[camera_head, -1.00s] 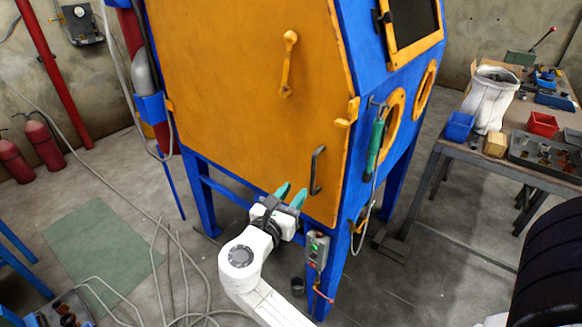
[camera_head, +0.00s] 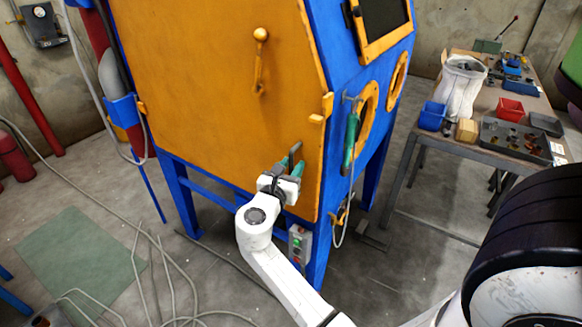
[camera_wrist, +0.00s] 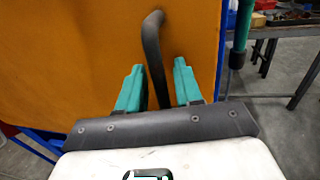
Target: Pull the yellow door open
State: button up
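The large yellow door (camera_head: 200,100) is closed on the blue cabinet in the head view. Its dark bar handle (camera_head: 296,152) is near the lower right of the door. My gripper (camera_head: 289,167) is at this handle, its two green fingers pointing toward the door. In the wrist view, the handle (camera_wrist: 153,48) runs down between the green fingers of my gripper (camera_wrist: 159,66). The fingers are apart, with gaps visible beside the bar. The handle's lower end is hidden behind my gripper. The yellow door (camera_wrist: 70,60) fills most of that background.
A yellow latch lever (camera_head: 259,70) is higher on the door. A green-handled tool (camera_head: 350,140) hangs on the cabinet's right side, and a grey switch box (camera_head: 300,245) is on its front leg. A cluttered table (camera_head: 480,150) stands to the right. Hoses (camera_head: 165,265) lie on the floor.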

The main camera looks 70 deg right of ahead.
grip_shut()
dwell(0.3)
dwell(0.3)
